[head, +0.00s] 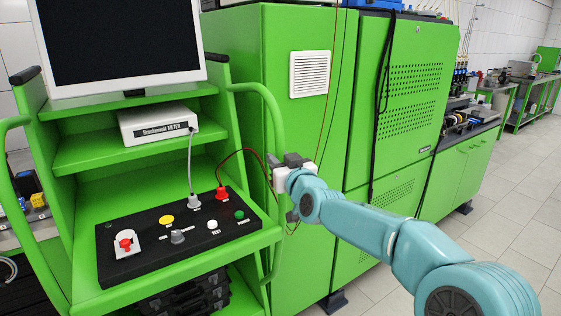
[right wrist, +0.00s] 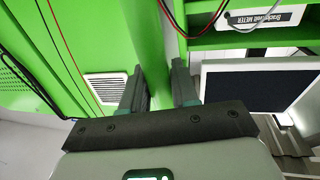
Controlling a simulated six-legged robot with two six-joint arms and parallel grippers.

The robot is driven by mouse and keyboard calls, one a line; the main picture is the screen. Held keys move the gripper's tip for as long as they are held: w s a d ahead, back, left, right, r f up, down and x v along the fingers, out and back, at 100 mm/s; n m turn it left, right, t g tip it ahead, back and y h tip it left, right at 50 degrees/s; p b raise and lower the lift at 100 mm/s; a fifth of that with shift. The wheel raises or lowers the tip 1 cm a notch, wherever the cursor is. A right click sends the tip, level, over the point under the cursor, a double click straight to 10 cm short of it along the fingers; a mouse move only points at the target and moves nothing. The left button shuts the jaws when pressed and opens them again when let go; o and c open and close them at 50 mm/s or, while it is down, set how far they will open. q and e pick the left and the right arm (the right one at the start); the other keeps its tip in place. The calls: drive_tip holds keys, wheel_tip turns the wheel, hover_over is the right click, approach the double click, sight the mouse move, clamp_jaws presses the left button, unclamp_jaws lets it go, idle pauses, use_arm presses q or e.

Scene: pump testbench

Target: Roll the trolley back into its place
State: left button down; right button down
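The trolley is a green cart (head: 140,152) at the left of the head view, bearing a monitor, a meter box and a black control panel. Its right handle (head: 279,125) is a curved green tube. My right gripper (head: 285,160) is at this handle. In the right wrist view my right gripper's fingers (right wrist: 161,92) stand on both sides of a green bar (right wrist: 153,50) that fills the gap between them, so it looks shut on the handle. The trolley's wheels are out of view. My left gripper is not in view.
A tall green cabinet (head: 300,140) with a white vent stands right behind the handle, close to my gripper. Thin red and black cables hang down its front. Another green perforated cabinet (head: 405,90) and workbenches (head: 500,95) stand farther right. The tiled floor (head: 490,215) at right is clear.

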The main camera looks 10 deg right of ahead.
drive_tip(key=c, duration=1)
unclamp_jaws()
drive_tip(key=shift+a+f, duration=0.2)
drive_tip(key=shift+f, duration=0.2)
drive_tip(key=shift+s+r, duration=0.1)
drive_tip(key=shift+r, duration=0.05)
drive_tip(key=shift+d, duration=0.15)
drive_tip(key=shift+s+d+b, duration=0.4)
drive_tip(key=shift+s+b, duration=0.15)
drive_tip(key=shift+s, duration=2.15)
drive_tip(key=shift+s+d+b, duration=0.35)
drive_tip(key=shift+s+b, duration=0.25)
drive_tip(key=shift+s, duration=2.05)
drive_tip(key=shift+s+d+b, duration=0.4)
drive_tip(key=shift+s+b, duration=0.15)
drive_tip(key=shift+s, duration=2.15)
